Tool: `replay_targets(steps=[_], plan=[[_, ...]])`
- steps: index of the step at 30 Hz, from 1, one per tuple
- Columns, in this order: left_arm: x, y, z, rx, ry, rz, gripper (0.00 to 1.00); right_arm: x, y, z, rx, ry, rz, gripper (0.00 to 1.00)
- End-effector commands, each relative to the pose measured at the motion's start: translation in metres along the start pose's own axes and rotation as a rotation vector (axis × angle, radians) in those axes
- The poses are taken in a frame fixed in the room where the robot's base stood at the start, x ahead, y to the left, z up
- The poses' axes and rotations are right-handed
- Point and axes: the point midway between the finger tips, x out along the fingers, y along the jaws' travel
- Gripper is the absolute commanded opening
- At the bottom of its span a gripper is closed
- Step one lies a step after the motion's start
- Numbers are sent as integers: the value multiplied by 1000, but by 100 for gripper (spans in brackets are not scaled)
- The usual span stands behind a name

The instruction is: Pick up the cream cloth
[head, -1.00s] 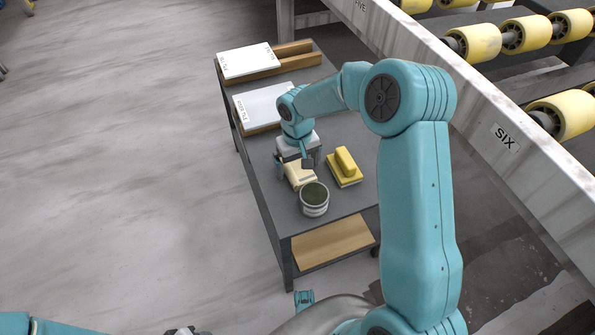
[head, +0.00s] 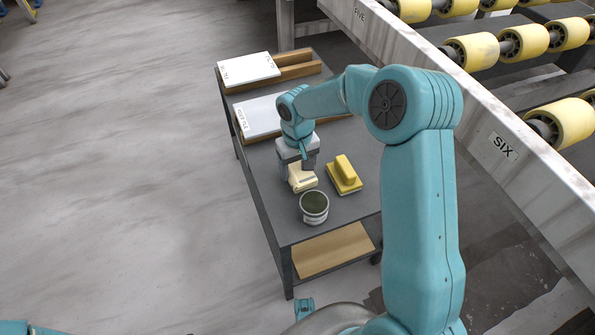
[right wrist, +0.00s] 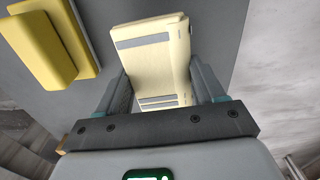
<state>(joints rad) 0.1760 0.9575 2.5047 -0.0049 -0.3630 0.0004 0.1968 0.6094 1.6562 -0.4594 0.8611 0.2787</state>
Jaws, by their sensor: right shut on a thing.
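The cream cloth (head: 302,178) is a folded pale piece with grey stripes, on or just above the dark cart top in the head view; I cannot tell whether it touches. My right gripper (head: 299,171) is over it and shut on it. In the right wrist view the cloth (right wrist: 158,58) sits between the two fingers (right wrist: 160,88) and sticks out beyond them. The left gripper is not in view; only a bit of my left arm shows at the bottom left corner.
On the cart top (head: 262,190), a yellow float (head: 344,175) lies right of the cloth and an open tub (head: 314,208) stands close in front. White slabs on wooden supports (head: 248,68) lie at the back. A roller conveyor (head: 480,130) runs along the right.

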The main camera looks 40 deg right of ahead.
Motion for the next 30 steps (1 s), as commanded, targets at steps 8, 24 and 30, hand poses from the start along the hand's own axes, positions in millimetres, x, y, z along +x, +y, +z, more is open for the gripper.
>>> replay_targets(steps=[8, 24, 30], plan=[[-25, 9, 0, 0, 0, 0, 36, -94, 0, -1, -1, 7, 0, 38], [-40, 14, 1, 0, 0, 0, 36, -169, 0, 0, -1, 1, 0, 38], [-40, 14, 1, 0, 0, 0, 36, -168, 0, 0, 0, 2, 0, 38]])
